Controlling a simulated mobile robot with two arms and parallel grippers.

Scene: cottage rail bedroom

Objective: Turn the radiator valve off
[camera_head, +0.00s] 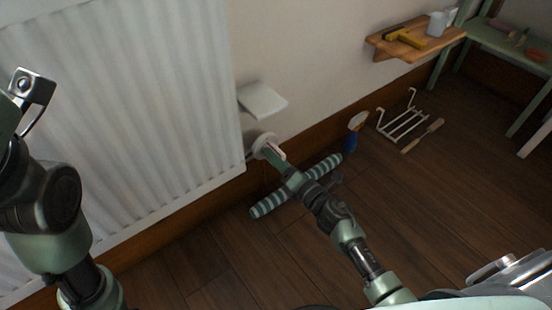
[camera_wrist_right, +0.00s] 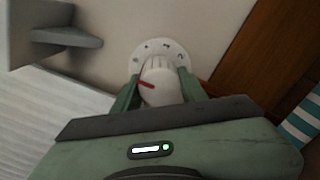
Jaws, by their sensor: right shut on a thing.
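The radiator (camera_head: 120,100) is a white ribbed panel on the wall at the left of the head view. Its valve (camera_head: 262,142) is a white knob at the radiator's lower right side. In the right wrist view, the knob (camera_wrist_right: 161,88) has a red mark on its left side, and a round white dial (camera_wrist_right: 163,53) with small dark marks sits behind it. My right gripper (camera_head: 271,151) is shut on the knob, with one green finger on each side in the wrist view (camera_wrist_right: 158,90). My left arm shows at the left of the head view, but its gripper is not visible.
A small white shelf (camera_head: 263,100) juts from the wall above the valve. A blue spray bottle (camera_head: 353,133), white rack (camera_head: 404,122) and wooden shelf (camera_head: 418,40) are to the right.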

